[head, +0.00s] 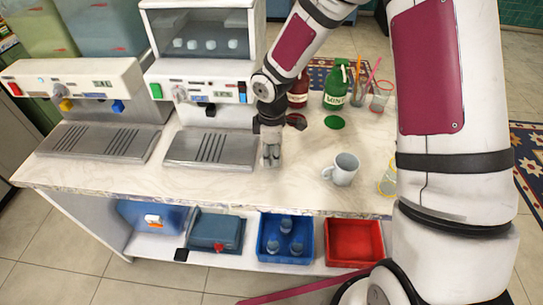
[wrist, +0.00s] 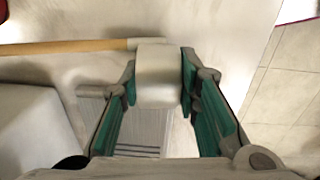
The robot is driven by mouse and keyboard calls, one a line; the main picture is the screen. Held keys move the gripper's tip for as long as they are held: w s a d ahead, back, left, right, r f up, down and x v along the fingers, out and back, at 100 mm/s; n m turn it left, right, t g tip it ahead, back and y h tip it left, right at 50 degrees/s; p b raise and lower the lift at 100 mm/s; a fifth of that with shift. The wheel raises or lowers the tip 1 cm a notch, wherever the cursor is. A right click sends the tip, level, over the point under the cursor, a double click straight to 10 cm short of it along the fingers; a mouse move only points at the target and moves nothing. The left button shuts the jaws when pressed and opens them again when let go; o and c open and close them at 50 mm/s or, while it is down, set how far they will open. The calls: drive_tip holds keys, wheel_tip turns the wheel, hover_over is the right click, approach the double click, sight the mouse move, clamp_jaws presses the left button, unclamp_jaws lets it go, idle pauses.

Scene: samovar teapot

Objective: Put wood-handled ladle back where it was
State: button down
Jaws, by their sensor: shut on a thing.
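My gripper (head: 270,158) is low over the counter, just right of the right dispenser's drip tray. In the wrist view its green-padded fingers (wrist: 160,85) are closed on a pale, blocky part of the wood-handled ladle (wrist: 85,46). The tan wooden handle reaches out to the left from a light collar beside that part. In the head view I cannot make out the ladle at my gripper. Whether it touches the counter is unclear.
Two drink dispensers (head: 205,80) stand left on the counter (head: 240,190). A white mug (head: 342,169) is right of my gripper. A green bottle (head: 336,87), a red bottle (head: 298,90) and glasses (head: 381,96) stand behind. Blue and red bins (head: 354,243) are on the shelf below.

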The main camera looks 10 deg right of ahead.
drive_tip(key=shift+f, duration=0.9)
drive_tip(key=shift+f, duration=0.2)
drive_tip(key=c, duration=1.2)
unclamp_jaws()
drive_tip(key=shift+r, duration=0.1)
drive_tip(key=r, duration=1.2)
drive_tip(key=shift+s+r, duration=0.15)
drive_tip(key=shift+s, duration=0.2)
